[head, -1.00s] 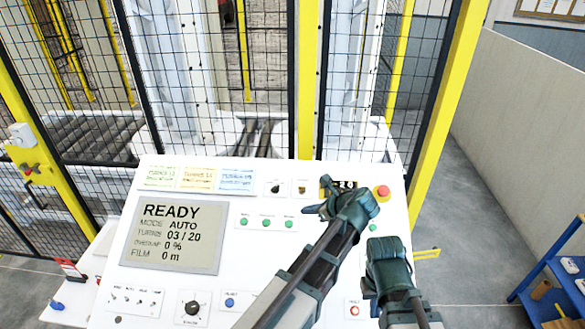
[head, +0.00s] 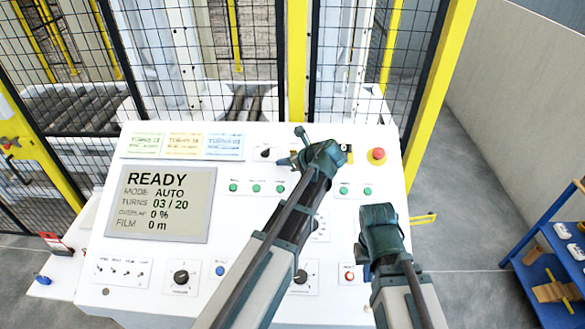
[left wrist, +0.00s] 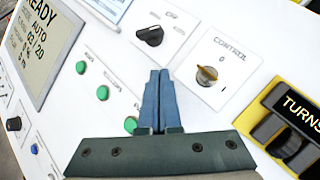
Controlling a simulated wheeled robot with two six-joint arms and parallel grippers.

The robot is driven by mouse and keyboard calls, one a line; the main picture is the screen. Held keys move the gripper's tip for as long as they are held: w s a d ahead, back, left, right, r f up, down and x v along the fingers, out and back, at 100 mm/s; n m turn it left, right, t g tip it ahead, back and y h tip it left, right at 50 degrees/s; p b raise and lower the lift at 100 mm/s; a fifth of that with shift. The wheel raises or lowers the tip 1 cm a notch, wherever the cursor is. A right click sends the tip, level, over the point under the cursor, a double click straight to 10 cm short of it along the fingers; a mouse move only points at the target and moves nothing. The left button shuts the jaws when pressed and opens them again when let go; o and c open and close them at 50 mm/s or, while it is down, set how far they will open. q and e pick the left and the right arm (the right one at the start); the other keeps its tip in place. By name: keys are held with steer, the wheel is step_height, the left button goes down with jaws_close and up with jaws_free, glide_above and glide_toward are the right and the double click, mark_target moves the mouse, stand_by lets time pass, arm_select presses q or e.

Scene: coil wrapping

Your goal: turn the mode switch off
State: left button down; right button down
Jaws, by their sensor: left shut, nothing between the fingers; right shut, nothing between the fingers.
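A black rotary knob (left wrist: 150,36) sits on a white plate at the top of the left wrist view; its labels are too blurred to read. It also shows in the head view (head: 266,153). A brass-coloured knob (left wrist: 207,75) under the word CONTROL is to its right; in the head view my left gripper hides it. The display (head: 158,204) reads READY, MODE AUTO. My left gripper (head: 285,162) is shut and empty, its fingertips (left wrist: 160,73) below the black knob and left of the CONTROL knob. My right gripper (head: 365,270) is shut over the panel's lower right.
A red emergency button (head: 376,154) is at the panel's upper right. Green buttons (head: 256,188) line the panel below the knobs. More knobs (head: 181,278) are along the bottom. A mesh fence with yellow posts (head: 298,60) stands behind. A blue shelf (head: 545,250) is at the right.

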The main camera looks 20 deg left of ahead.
mark_target(269, 154)
arm_select(q)
steer(key=shift+w+a+r+p, duration=0.3)
steer(key=shift+a+p, duration=0.1)
steer(key=shift+a, duration=0.15)
steer(key=shift+w+a+r+p, duration=0.2)
steer(key=shift+w+a+p, duration=0.1)
steer(key=shift+a+p, duration=0.15)
steer(key=shift+w+a+r, duration=0.1)
steer(key=shift+w+a, duration=0.2)
steer(key=shift+a, duration=0.35)
steer(key=shift+w+r, duration=0.1)
